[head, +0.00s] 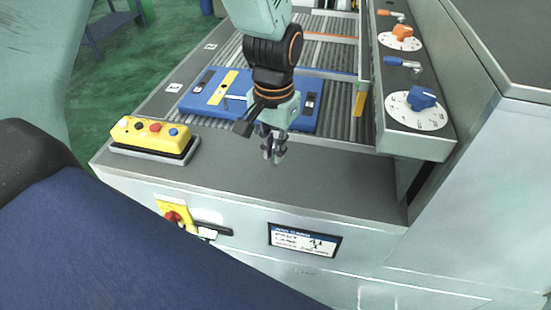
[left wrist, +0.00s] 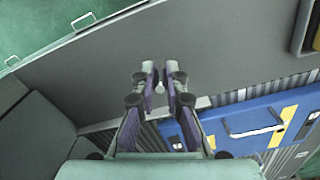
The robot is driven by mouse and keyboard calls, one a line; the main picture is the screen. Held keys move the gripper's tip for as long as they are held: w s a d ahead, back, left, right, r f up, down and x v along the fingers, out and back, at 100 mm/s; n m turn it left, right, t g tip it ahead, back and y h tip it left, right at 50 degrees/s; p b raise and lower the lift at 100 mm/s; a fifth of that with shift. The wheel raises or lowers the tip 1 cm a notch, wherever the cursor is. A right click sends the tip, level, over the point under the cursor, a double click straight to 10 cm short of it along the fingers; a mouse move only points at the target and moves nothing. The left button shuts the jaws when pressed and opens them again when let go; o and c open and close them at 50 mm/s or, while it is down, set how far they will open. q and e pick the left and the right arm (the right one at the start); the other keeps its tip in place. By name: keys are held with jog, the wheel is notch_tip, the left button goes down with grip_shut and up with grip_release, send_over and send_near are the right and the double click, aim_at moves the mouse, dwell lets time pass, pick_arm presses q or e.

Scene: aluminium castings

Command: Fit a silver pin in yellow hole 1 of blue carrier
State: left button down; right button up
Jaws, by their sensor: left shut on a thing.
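The blue carrier (head: 200,103) lies on the roller conveyor, with a yellow strip (head: 228,82) across its left part. A dark hole shows in the strip; hole numbers are too small to read. My left gripper (head: 274,157) points down over the grey ledge in front of the carrier. In the left wrist view its fingertips (left wrist: 160,82) are shut on a small silver piece (left wrist: 160,88), apparently the silver pin, mostly hidden by the fingers. The carrier (left wrist: 215,124) is at lower right there, with a thin silver bar (left wrist: 252,133) by its yellow strip (left wrist: 289,113). My right gripper is not in view.
A yellow button box (head: 150,133) sits on the ledge at left. A panel with an orange knob (head: 403,32) and a blue knob (head: 422,98) rises right of the conveyor (head: 340,110). The ledge (head: 330,175) around the gripper is clear.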

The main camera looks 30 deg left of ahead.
aim_at(274, 165)
pick_arm(q)
jog(key=f, duration=0.4)
jog(key=shift+w+a+f, duration=0.2)
jog(key=shift+w+f, duration=0.05)
jog(key=shift+w, duration=0.05)
jog(key=shift+s+d, duration=0.1)
jog(key=shift+s, duration=0.1)
jog(key=c, duration=1.4)
grip_release()
jog(key=shift+w+f, duration=0.2)
jog(key=shift+s, duration=0.1)
jog(key=shift+r, duration=0.1)
